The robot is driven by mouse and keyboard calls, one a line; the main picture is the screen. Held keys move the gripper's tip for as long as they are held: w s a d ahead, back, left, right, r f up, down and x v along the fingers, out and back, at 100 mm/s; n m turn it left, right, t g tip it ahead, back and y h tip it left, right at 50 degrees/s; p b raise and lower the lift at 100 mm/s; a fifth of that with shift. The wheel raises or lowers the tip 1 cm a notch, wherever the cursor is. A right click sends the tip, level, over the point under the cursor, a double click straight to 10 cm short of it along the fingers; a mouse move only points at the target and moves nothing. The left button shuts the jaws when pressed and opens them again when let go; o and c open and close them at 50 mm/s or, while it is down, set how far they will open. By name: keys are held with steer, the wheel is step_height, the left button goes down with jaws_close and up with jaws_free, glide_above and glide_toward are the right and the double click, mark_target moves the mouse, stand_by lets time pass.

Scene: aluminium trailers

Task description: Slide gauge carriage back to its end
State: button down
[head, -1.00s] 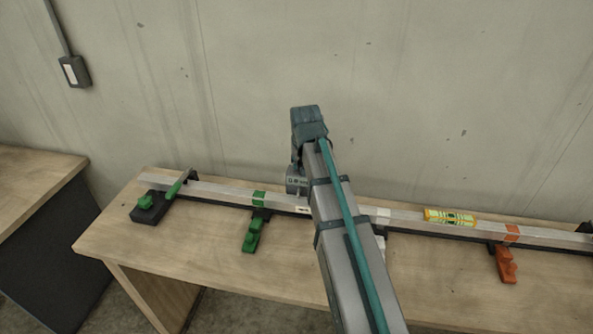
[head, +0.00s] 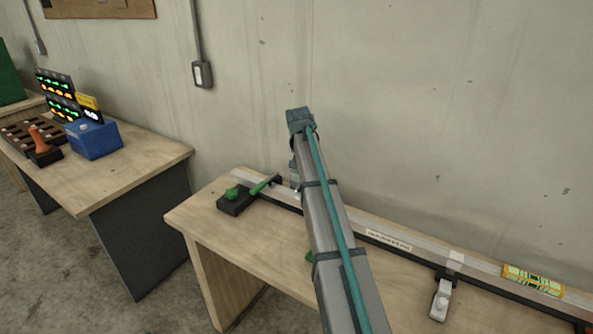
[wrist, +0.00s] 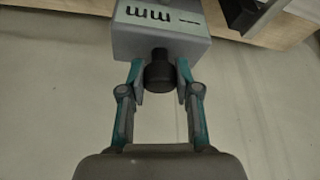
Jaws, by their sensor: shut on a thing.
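The gauge carriage (wrist: 158,45) is a grey block marked "mm" with a black round knob (wrist: 159,82), large in the wrist view. My gripper (wrist: 160,72) is shut on the knob, one finger on each side. In the head view a sliver of the carriage (head: 294,174) shows beside my arm, near the rail's left end. My arm hides most of it and the fingers. The long aluminium rail (head: 410,255) runs along the bench. A black block with a green lever (head: 236,200) stands at its left end, just left of the carriage.
A white clamp (head: 440,298) and a yellow level (head: 533,280) are farther right on the bench (head: 225,245). A green clamp (head: 310,257) is mostly behind my arm. Another bench (head: 145,170) on the left holds a blue box (head: 93,140) and a brown tray. The wall is close behind.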

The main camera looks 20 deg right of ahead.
steer(key=shift+w+a+r, duration=0.1)
steer(key=shift+w+a, duration=0.05)
steer(key=shift+w, duration=0.25)
steer(key=c, duration=0.8)
jaws_free()
steer(key=shift+w+a, duration=0.1)
steer(key=shift+w, duration=0.05)
steer(key=v, duration=1.2)
